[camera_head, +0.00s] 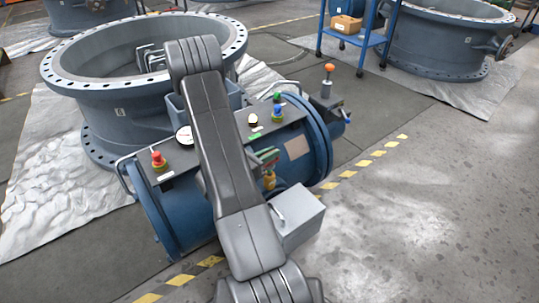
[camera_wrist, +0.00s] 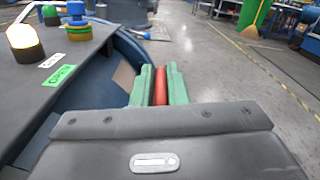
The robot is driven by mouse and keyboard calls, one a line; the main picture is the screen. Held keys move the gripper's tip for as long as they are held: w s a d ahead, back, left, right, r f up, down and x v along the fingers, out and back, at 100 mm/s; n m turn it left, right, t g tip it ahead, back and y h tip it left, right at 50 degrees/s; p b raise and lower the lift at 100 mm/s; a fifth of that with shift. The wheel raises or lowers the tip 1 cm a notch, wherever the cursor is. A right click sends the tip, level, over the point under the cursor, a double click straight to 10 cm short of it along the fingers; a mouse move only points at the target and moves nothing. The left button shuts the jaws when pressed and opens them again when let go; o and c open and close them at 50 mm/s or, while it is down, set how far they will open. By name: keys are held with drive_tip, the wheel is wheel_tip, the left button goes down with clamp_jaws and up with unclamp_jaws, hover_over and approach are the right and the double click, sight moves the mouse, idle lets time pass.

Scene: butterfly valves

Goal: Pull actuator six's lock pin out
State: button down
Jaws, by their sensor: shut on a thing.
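The actuator is a blue flanged cylinder (camera_head: 205,212) lying beside a large grey valve ring. No number on it can be read. My gripper (camera_head: 265,156) is over the cylinder's near side, partly behind my own arm. Its green fingers (camera_wrist: 159,86) are closed on both sides of an upright red piece (camera_wrist: 160,86), which looks like the lock pin's grip. The lower end of the red piece is hidden by my gripper's body, so I cannot tell whether it sits in a hole. A brass fitting (camera_head: 269,180) shows just below the fingers.
A grey box (camera_head: 298,221) stands close on the near side. An orange-topped lever (camera_head: 329,69) rises at the far end.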

drive_tip(key=shift+r, duration=0.2)
drive_tip(key=c, duration=1.5)
unclamp_jaws()
drive_tip(key=shift+s+a, duration=0.35)
drive_tip(key=shift+a, duration=0.1)
drive_tip(key=p+v, duration=0.2)
drive_tip(key=v, duration=1)
drive_tip(key=shift+s+a, duration=0.2)
drive_tip(key=shift+a, duration=0.05)
drive_tip(key=shift+b+x, duration=1.05)
drive_tip(key=shift+x, duration=5.8)
